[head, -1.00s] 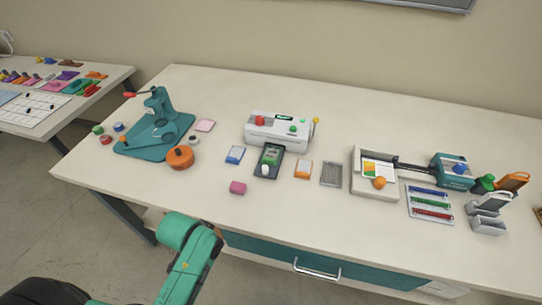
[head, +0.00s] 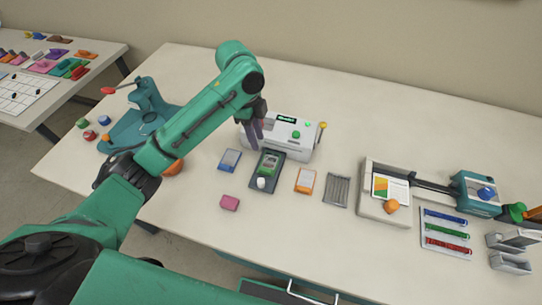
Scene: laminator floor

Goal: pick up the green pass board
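Two things could be the green pass board, and I cannot tell which it is. One is a flat green piece (head: 66,67) among coloured boards on the left side table. The other is a small green panel (head: 269,162) in the dark tray (head: 264,185) in front of the white laminator. My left gripper (head: 256,134) is over the table at the laminator's left end, partly covering it, above and left of the dark tray. Its fingers point down; they are small and dark, and their gap is unclear. My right gripper is not in view.
The white laminator (head: 295,147) has coloured knobs. Blue (head: 230,160) and orange (head: 305,181) cards flank the tray; a pink block (head: 229,203) lies in front. A trimmer (head: 388,211) and pen tray (head: 445,233) stand right. My arm partly hides a teal press (head: 130,132).

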